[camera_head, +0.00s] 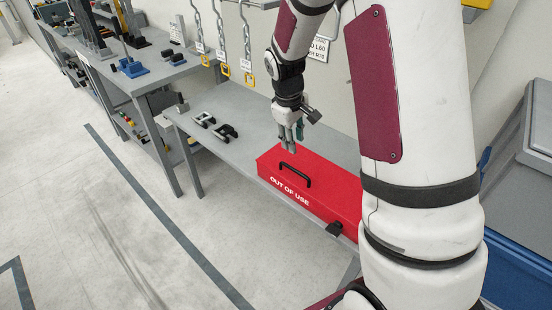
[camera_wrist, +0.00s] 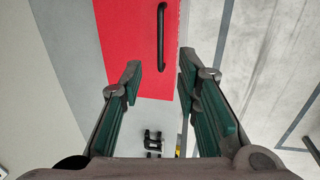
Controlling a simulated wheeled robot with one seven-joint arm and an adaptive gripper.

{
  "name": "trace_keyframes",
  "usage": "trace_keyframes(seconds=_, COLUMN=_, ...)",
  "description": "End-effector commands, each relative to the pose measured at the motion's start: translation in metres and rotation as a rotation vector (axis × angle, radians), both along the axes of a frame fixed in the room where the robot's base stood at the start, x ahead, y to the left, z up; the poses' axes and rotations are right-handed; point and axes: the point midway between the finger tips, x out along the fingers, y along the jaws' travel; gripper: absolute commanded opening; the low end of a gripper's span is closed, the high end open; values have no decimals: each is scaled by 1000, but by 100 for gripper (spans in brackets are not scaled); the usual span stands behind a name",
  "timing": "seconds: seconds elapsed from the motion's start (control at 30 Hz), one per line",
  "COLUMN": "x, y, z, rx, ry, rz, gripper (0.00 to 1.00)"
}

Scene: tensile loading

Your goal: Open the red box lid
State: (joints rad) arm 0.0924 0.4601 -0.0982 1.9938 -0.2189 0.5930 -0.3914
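The red box (camera_head: 330,205) sits on the grey bench with its lid closed and "OUT OF USE" printed on its front. My gripper (camera_head: 290,147) is above the left end of the box, pointing down, apart from the handle. In the wrist view my gripper (camera_wrist: 158,75) is open and empty, with the red lid (camera_wrist: 125,40) and the handle (camera_wrist: 161,38) beyond its fingers. My arm hides the box's right end.
The grey bench (camera_head: 235,125) has free room left of the box. Small black parts (camera_head: 225,132) lie there. Chains with yellow hooks (camera_head: 225,69) hang behind. A taller table (camera_head: 140,80) with tools stands at left. A blue bin (camera_head: 515,265) is at right.

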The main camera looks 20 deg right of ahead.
Motion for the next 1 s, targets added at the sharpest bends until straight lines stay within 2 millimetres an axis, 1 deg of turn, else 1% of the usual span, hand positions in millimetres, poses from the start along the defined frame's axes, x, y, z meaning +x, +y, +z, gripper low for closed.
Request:
trace_keyframes(seconds=0.17, x=1, y=-4, z=-16, rx=-1, ry=4, rz=0, gripper=30)
trace_keyframes(seconds=0.27, x=1, y=-6, z=-33, rx=0, ry=6, rz=0, gripper=30)
trace_keyframes(seconds=0.6, x=6, y=-18, z=-98, rx=0, ry=6, rz=-1, gripper=30)
trace_keyframes(seconds=0.7, x=7, y=-21, z=-113, rx=0, ry=5, rz=-1, gripper=30)
trace_keyframes(seconds=0.9, x=9, y=-24, z=-131, rx=0, ry=3, rz=-1, gripper=30)
trace_keyframes(seconds=1.0, x=10, y=-25, z=-135, rx=0, ry=1, rz=0, gripper=30)
